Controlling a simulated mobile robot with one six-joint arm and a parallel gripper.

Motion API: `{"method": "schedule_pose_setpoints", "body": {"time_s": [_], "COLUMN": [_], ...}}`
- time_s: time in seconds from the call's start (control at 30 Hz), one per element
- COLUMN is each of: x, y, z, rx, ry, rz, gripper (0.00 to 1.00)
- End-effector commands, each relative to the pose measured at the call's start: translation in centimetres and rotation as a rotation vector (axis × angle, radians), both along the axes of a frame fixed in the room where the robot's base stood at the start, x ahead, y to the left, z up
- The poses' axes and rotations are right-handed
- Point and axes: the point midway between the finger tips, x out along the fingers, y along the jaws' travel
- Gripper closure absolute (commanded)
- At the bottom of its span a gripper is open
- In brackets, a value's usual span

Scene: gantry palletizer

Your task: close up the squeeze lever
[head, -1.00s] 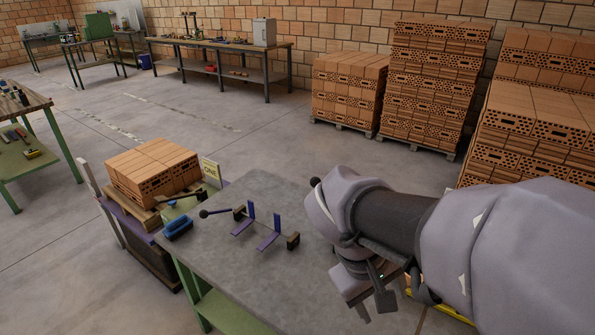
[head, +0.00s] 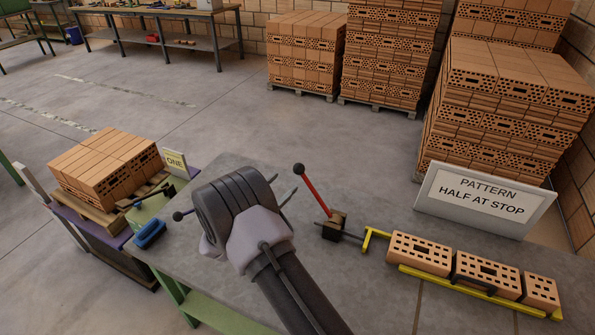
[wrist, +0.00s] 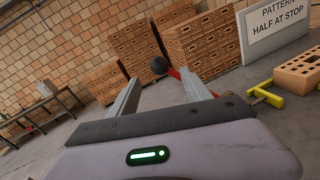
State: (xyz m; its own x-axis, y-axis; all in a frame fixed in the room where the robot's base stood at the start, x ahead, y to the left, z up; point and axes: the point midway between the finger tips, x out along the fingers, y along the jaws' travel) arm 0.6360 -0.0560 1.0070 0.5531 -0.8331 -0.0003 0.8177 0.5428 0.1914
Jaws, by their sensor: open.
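The squeeze lever (head: 315,190) has a red arm with a black ball knob and leans up and to the left from a dark block (head: 334,226) on the grey bench. A rod runs from the block towards a yellow bracket (head: 374,240) at the left end of a row of bricks (head: 420,252). My gripper (head: 284,186) is open and empty, just left of the knob in the head view. In the wrist view the black knob (wrist: 159,65) shows between the open fingers of my gripper (wrist: 162,92), near the tips. I cannot tell how far beyond them it is.
A sign reading "PATTERN HALF AT STOP" (head: 485,200) stands behind the brick row. A yellow rail (head: 450,287) lies along its front. At left are a blue object (head: 149,234), another lever knob (head: 178,216) and a stack of bricks (head: 105,170). Palletised bricks stand behind.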

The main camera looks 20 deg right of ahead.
Motion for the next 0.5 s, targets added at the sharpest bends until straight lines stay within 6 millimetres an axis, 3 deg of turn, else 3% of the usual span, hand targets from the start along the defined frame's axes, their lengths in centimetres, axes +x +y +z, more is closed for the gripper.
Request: {"method": "schedule_pose_setpoints", "body": {"time_s": [0.2, 0.5], "x": [2.7, 4.9], "y": [-4.4, -7.5], "z": [-0.2, 0.0], "rx": [0.002, 0.002], "ry": [-0.002, 0.001], "rz": [-0.005, -0.002], "gripper": [0.43, 0.43]}}
